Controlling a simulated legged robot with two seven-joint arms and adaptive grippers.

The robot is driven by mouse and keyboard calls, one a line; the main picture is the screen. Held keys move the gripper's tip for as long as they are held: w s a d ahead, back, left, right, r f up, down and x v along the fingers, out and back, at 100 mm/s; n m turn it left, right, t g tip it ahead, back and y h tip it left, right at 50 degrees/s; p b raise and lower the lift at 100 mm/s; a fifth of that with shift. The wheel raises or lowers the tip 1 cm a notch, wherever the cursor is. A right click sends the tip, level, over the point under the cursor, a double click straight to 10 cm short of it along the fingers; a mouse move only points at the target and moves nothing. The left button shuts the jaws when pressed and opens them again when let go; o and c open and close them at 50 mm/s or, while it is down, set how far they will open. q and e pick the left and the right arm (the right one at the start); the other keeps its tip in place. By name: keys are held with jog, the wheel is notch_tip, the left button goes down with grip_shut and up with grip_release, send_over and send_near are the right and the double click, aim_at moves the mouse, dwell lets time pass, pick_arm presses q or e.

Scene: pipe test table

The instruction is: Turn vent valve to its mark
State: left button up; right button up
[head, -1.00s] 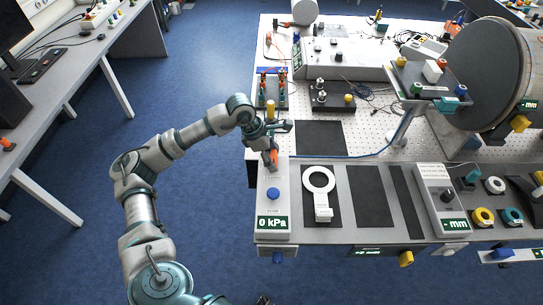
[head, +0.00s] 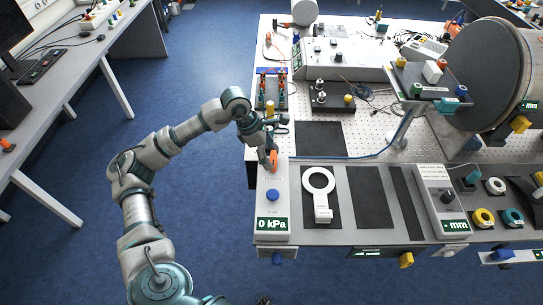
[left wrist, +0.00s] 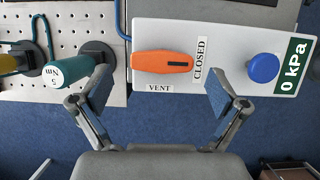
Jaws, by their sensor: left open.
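The vent valve is an orange handle (left wrist: 162,62) with a black line near its right end. In the left wrist view it lies lengthwise across the panel, the black line pointing towards the CLOSED label (left wrist: 200,62). The VENT label (left wrist: 160,88) is beside the handle. In the head view the handle (head: 273,159) is at the far end of the panel. My left gripper (left wrist: 165,95) is open, its fingers spread on either side of the handle, apparently not touching it. It also shows in the head view (head: 266,138).
The panel (head: 272,210) has a blue button (left wrist: 263,68) and a 0 kPa display (left wrist: 293,66). A teal 5 Nm handle (left wrist: 70,75) stands close to my left finger. A white ring-shaped tool (head: 318,182) lies right of the panel. Blue floor is open at left.

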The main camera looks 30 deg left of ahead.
pick_arm(q)
jog(key=v, duration=0.9)
jog(key=shift+r, duration=0.2)
jog(key=shift+a+f, duration=0.1)
jog(key=shift+a, duration=0.05)
